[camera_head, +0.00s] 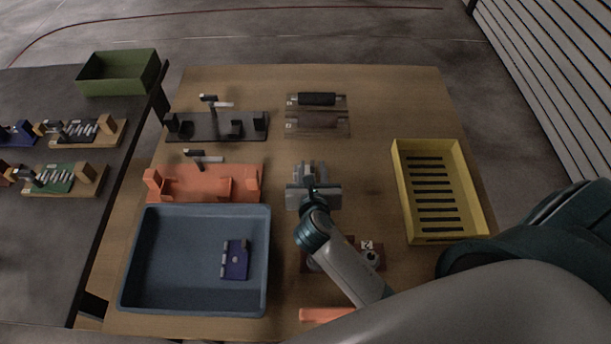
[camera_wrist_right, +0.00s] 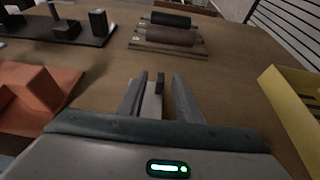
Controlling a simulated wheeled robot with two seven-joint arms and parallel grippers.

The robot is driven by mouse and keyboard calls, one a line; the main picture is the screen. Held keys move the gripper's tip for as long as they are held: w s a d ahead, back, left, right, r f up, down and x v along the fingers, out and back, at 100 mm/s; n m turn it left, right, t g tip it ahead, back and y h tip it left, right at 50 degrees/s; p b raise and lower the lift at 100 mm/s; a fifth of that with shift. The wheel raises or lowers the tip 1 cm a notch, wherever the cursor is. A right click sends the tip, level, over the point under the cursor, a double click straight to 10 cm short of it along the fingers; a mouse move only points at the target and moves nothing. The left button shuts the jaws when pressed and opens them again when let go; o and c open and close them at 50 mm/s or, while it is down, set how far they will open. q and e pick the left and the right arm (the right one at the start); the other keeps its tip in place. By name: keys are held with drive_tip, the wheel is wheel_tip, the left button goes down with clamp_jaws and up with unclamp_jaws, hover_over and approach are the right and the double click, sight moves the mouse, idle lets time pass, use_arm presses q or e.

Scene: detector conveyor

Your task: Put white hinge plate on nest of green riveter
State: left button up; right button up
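My right gripper (camera_head: 311,172) is over the middle of the wooden table. In the right wrist view its fingers (camera_wrist_right: 160,95) stand apart, and a narrow pale piece with a dark top (camera_wrist_right: 159,88) shows between them. I cannot tell whether the fingers grip it or whether it is the white hinge plate. A black fixture (camera_head: 205,126) with a lever and an orange fixture (camera_head: 210,184) with a lever stand left of the gripper. My left gripper does not show.
A blue bin (camera_head: 142,250) holds a dark blue hinge plate (camera_head: 235,260). A yellow slotted tray (camera_head: 400,185) lies at the right. Two roller pieces (camera_head: 317,122) lie behind the gripper. A dark side table (camera_head: 40,240) holds a green bin (camera_head: 118,75) and several small boards.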

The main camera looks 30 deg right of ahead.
clamp_jaws()
drive_tip(key=shift+r, duration=0.15)
drive_tip(key=shift+r, duration=0.6)
drive_tip(key=r, duration=0.1)
drive_tip(key=s+r, duration=0.1)
drive_tip(key=r, duration=0.1)
drive_tip(key=shift+d, duration=0.2)
drive_tip(key=s+d+r+b, duration=0.1)
drive_tip(key=s+d+r, duration=0.3)
drive_tip(key=s, duration=0.6)
wheel_tip(320, 180, up, 3)
drive_tip(key=shift+f, duration=0.2)
drive_tip(key=shift+w, duration=0.1)
